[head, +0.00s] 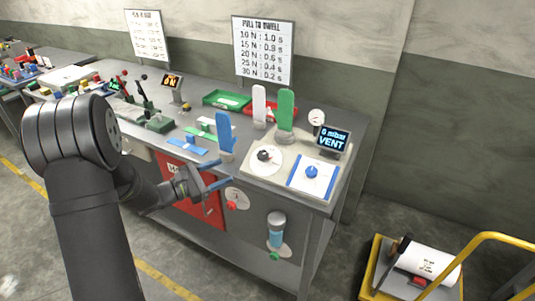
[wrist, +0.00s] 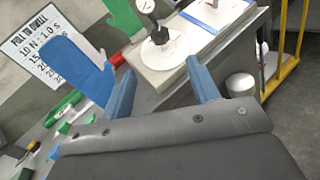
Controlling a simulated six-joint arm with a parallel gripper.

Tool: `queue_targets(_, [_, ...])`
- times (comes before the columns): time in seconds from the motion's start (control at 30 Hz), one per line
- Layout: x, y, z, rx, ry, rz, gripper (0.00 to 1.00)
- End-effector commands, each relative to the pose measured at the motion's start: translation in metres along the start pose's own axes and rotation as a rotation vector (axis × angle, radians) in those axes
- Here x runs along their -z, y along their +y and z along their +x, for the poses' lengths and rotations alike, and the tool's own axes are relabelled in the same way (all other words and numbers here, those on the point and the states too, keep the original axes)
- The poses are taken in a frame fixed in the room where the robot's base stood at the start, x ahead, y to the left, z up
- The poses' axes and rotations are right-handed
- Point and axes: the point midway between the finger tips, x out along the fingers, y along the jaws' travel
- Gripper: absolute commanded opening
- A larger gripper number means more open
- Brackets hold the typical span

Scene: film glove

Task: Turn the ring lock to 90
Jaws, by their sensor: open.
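No part is clearly labelled as the ring lock. A round white dial plate (head: 254,167) with a dark knob (head: 264,155) lies on the light panel at the bench's right end. My gripper (head: 221,174) is open in front of the bench's front edge, left of the dial. In the wrist view my gripper (wrist: 160,66) has its blue fingers spread with nothing between them. Other round fittings sit on the bench front.
A blue upright glove shape (head: 225,133) stands close behind my gripper. White (head: 259,104) and green (head: 286,108) ones stand behind the dial. A blue knob (head: 311,171) and a VENT display (head: 333,139) are to its right. A yellow cart (head: 373,270) stands on the floor.

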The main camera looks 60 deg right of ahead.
Motion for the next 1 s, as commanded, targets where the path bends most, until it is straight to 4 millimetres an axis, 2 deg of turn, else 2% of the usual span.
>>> queue_targets(0.17, [0.001, 0.000, 0.017, -0.003, 0.001, -0.001, 0.55])
queue_targets(0.7, [0.000, -0.001, 0.132, 0.000, -0.001, 0.000, 0.55])
queue_targets(0.8, [0.001, -0.001, 0.149, 0.000, 0.000, -0.001, 0.55])
queue_targets(1.0, [0.001, 0.000, 0.168, -0.002, 0.001, -0.001, 0.55])
